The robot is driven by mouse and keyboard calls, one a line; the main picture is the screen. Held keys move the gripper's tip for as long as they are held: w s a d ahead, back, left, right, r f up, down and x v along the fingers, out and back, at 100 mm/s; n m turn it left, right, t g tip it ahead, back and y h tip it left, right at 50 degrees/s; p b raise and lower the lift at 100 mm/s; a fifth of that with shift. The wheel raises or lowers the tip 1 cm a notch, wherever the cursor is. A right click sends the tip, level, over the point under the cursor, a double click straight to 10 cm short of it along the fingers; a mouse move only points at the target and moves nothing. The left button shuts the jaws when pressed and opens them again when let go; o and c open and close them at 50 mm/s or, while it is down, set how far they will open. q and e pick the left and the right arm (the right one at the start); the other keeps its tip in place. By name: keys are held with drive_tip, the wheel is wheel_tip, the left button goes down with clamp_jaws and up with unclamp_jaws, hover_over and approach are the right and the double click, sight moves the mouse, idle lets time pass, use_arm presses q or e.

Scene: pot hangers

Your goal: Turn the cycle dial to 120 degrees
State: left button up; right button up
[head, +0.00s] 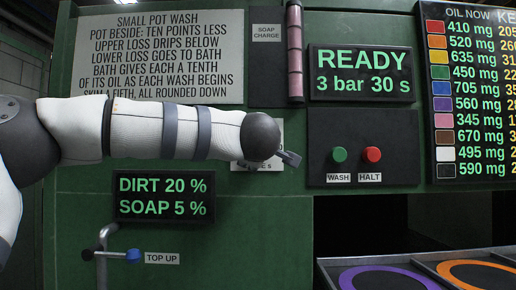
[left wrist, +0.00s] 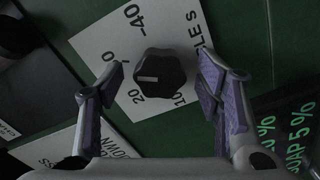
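The cycle dial is a dark knob (left wrist: 160,75) on a white plate (left wrist: 100,42) marked with numbers, among them 40, 20 and 10; a pale line shows on its face. In the left wrist view my left gripper (left wrist: 161,70) is open, its purple-padded fingers on either side of the dial with gaps between. In the head view my left arm reaches in from the left and hides the dial; only edges of the plate (head: 243,164) and a bit of my left gripper (head: 289,158) show. My right gripper is not in view.
The green panel carries a READY display (head: 364,73), a green WASH button (head: 339,155), a red HALT button (head: 373,154) and a DIRT and SOAP display (head: 163,197). A blue-tipped TOP UP lever (head: 133,255) sticks out below my arm. Ringed trays (head: 388,277) are at lower right.

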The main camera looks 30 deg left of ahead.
use_arm(q)
drive_tip(key=shift+v, duration=2.5)
